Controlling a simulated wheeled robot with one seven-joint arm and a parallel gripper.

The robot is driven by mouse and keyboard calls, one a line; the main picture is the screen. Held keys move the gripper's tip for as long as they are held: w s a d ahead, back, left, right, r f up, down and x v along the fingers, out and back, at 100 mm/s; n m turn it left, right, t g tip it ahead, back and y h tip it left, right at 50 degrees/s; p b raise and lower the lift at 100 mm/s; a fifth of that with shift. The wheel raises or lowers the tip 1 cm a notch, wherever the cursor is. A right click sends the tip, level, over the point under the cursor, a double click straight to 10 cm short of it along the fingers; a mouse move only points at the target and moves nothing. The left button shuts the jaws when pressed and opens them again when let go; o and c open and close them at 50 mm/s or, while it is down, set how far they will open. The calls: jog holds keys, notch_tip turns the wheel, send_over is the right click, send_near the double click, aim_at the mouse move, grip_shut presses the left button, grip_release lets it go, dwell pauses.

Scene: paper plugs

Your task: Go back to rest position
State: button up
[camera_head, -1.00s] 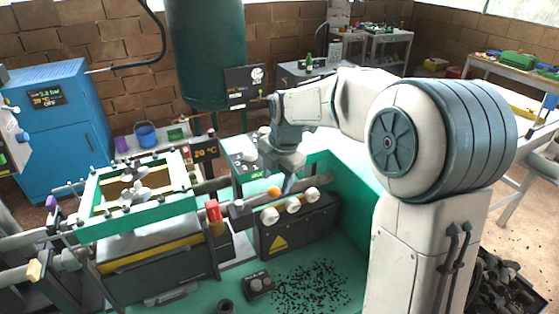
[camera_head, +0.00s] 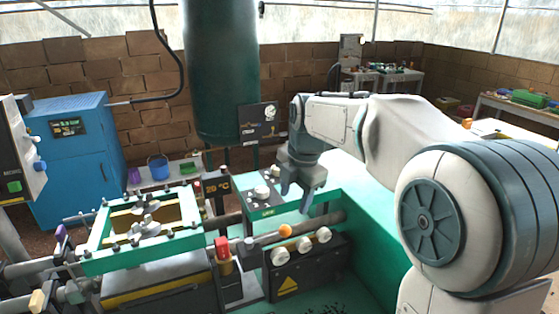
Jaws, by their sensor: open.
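My gripper (camera_head: 296,201) hangs at the end of my white and grey arm, pointing down. Its two fingers are apart and nothing shows between them. It is above the rail behind the dark box with white knobs (camera_head: 302,262), just right of the small green control panel (camera_head: 262,193). An orange ball-shaped knob (camera_head: 285,230) sits a little below the fingers.
A machine with a green frame (camera_head: 140,262) stands at the left, with a red-topped post (camera_head: 222,246) beside it. A dark green tank (camera_head: 222,75) hangs behind. A blue cabinet (camera_head: 72,150) stands at the far left. The green table (camera_head: 375,215) is bare on the right.

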jog(key=s+d+f+m, duration=0.2)
jog(key=s+m, duration=0.5)
jog(key=m, duration=0.1)
jog(key=s+d+f+m+t, duration=0.1)
jog(key=s+d+f+m, duration=0.1)
jog(key=s+m, duration=0.6)
jog(key=s+d+f+m+h, duration=0.1)
jog(key=s+d+f+m, duration=0.2)
jog(key=s+m, duration=0.5)
jog(key=shift+s+d+m+t, duration=0.15)
jog(key=shift+m+t, duration=0.15)
jog(key=shift+m, duration=0.2)
dwell(0.4)
